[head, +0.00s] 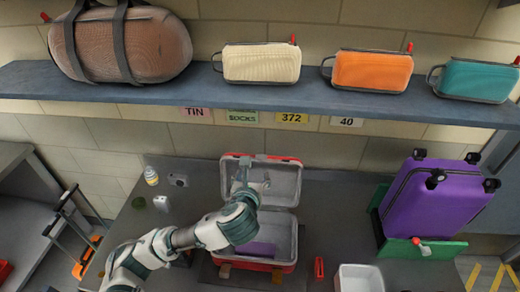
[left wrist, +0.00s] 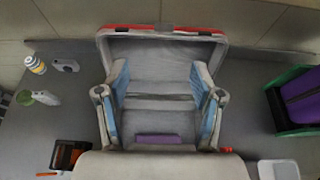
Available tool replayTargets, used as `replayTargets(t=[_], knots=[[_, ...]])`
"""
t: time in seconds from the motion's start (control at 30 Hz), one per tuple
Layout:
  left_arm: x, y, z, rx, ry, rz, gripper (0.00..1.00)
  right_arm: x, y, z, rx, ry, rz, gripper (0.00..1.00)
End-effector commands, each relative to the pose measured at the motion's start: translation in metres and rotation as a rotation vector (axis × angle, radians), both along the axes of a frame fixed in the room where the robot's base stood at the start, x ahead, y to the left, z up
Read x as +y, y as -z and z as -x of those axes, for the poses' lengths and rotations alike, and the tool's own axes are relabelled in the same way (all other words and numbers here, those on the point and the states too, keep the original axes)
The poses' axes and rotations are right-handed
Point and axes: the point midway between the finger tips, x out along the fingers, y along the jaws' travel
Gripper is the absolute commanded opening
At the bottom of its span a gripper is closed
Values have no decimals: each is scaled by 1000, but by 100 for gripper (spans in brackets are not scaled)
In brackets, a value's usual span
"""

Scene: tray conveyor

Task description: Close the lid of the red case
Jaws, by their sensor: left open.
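The red case (head: 284,264) stands open on the dark table, with its grey interior showing. Its lid (head: 286,182) is raised at the back, red-rimmed and grey inside; the lid also shows in the left wrist view (left wrist: 165,45). A flat purple item (left wrist: 158,139) lies inside the case. My left gripper (head: 253,180) is over the case, in front of the raised lid. In the left wrist view, its two fingers (left wrist: 160,88) are wide apart with nothing between them. I cannot tell whether they touch the lid. My forearm hides the case's left part. My right gripper is not in view.
A small red object (head: 319,267) and a white bin (head: 360,278) are right of the case. A purple suitcase (head: 435,205) stands in a green tray (head: 440,249) farther right. A bottle (head: 151,176) stands at the left. A shelf (head: 200,92) with bags runs above.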

Motion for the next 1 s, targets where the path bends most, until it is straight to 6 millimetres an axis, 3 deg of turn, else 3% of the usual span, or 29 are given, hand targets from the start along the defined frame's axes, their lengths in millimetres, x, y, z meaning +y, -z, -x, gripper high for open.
replayTargets(t=[0.17,0.5,0.7,1.0], knots=[[-6,11,-23,4,-1,-6,67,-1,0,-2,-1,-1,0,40],[-20,44,-98,6,-3,-2,67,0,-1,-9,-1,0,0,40],[-26,59,-134,5,-1,-1,67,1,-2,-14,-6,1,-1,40],[-33,67,-156,1,1,-3,67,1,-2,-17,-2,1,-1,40]])
